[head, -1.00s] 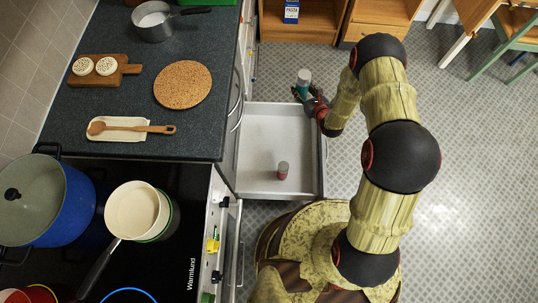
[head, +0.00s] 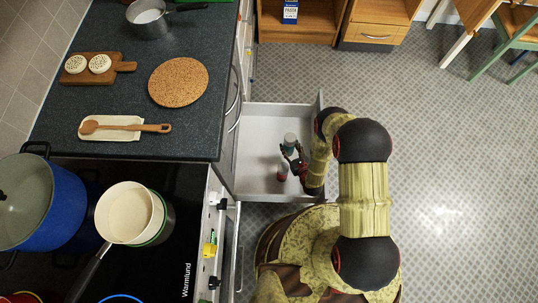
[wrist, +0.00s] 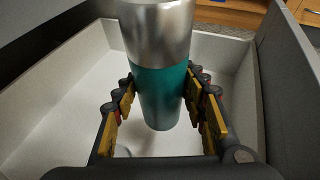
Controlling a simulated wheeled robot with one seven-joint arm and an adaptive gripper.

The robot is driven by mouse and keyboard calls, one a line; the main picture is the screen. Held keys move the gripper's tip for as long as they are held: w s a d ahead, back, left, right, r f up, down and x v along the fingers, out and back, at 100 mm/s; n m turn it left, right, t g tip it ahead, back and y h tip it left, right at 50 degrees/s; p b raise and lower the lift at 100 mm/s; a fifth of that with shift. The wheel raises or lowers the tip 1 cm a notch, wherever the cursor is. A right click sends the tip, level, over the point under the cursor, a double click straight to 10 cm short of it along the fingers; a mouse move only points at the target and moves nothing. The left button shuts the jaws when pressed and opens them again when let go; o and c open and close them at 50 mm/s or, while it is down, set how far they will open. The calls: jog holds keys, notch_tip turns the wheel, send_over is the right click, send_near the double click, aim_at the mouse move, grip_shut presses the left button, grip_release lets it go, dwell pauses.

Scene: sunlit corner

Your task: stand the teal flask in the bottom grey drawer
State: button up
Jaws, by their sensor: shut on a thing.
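The teal flask (head: 290,140) has a silver upper part and a teal band. It is upright between the fingers of my gripper (head: 297,158), inside the outline of the open grey drawer (head: 262,122). The wrist view shows the flask (wrist: 163,90) close up, with yellow-padded fingers of my gripper (wrist: 164,100) on both sides of it. The pale drawer floor (wrist: 75,120) shows below and around the flask. I cannot tell whether its base touches that floor.
The counter (head: 200,130) borders the drawer on the left. The drawer's far left part is clear. A wooden cabinet (head: 375,32) stands at the back.

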jog(key=shift+w+a+f+b, duration=0.4)
jog(key=shift+w+f+b, duration=1)
jog(key=shift+w+f, duration=0.85)
jog(key=shift+w+a+f+b, duration=0.45)
jog(key=shift+w+f+b, duration=0.95)
jog(key=shift+w+f, duration=0.85)
jog(key=shift+w+a+f+b, duration=0.4)
jog(key=shift+w+f+b, duration=1)
jog(key=shift+w+f, duration=0.8)
jog(key=o, duration=1.4)
jog(key=shift+f, duration=0.1)
jog(key=shift+r, duration=0.2)
jog(key=p+v, duration=0.3)
jog(key=v, duration=0.4)
jog(key=shift+s, duration=0.2)
